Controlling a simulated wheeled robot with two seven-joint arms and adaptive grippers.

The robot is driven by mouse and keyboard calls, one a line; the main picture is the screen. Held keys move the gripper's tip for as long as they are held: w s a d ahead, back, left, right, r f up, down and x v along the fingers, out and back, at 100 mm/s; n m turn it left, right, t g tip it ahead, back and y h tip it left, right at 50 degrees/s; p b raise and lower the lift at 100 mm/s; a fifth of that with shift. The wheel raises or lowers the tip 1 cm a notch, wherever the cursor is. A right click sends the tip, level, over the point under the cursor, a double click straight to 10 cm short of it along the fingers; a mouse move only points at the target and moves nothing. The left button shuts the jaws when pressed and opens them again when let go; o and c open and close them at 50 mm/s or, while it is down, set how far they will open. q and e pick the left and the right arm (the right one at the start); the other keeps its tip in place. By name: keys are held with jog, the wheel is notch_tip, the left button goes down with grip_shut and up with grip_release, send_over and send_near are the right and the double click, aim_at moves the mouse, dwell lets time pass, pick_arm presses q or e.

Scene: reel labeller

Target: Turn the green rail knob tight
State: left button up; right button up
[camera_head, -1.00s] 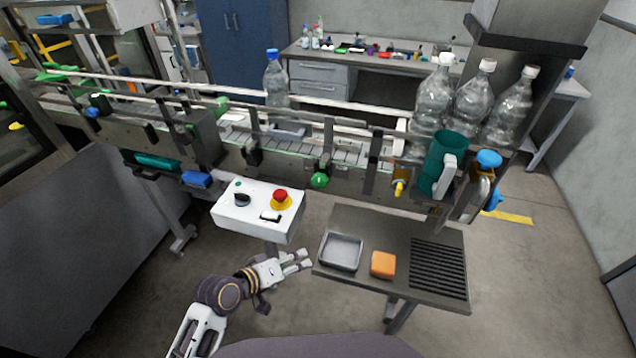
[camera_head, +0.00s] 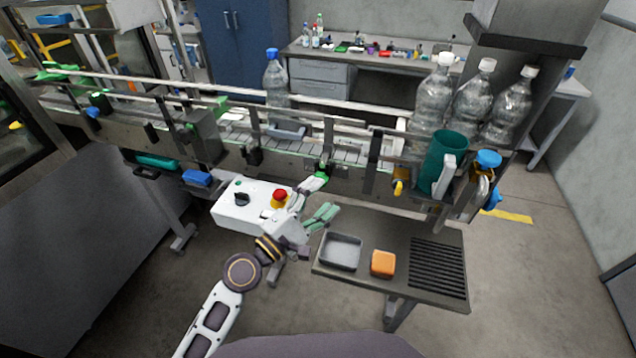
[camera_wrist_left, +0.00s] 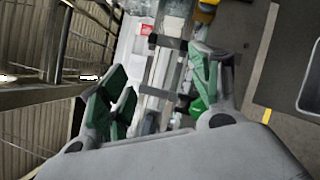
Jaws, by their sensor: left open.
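The green rail knob (camera_wrist_left: 198,104) sits on the conveyor's front side. In the left wrist view it shows beside the inner face of the right-hand finger, which partly hides it. I cannot tell whether a finger touches the knob. My right gripper is not in view.
The white control box (camera_head: 238,207) with a red stop button (camera_head: 279,197) stands just left of my gripper. A side table (camera_head: 340,282) with a metal tray and an orange block (camera_head: 382,263) lies below right. A clear bottle (camera_head: 275,80) stands on the conveyor.

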pick_arm(q)
jog(key=w+a+r+n+t+y, duration=0.1)
jog(key=w+r+n+t+y, duration=0.15)
jog(key=n, duration=0.75)
jog(key=w+a+r+n+t+y, duration=0.1)
jog(key=w+n+t+y, duration=0.25)
jog(key=n, duration=0.55)
jog(key=f+n+g+y, duration=0.1)
jog(key=n, duration=0.1)
jog(key=f+n+g, duration=0.1)
jog(key=f+n, duration=0.1)
jog(key=w+f+n+y, duration=0.1)
jog(key=n, duration=0.1)
jog(key=shift+f+n+g+y, duration=0.15)
jog(key=shift+n+g+y, duration=0.15)
jog(key=shift+n+g, duration=0.1)
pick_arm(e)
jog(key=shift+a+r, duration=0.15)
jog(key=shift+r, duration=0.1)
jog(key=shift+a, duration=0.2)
pick_arm(q)
jog(key=shift+f, duration=0.15)
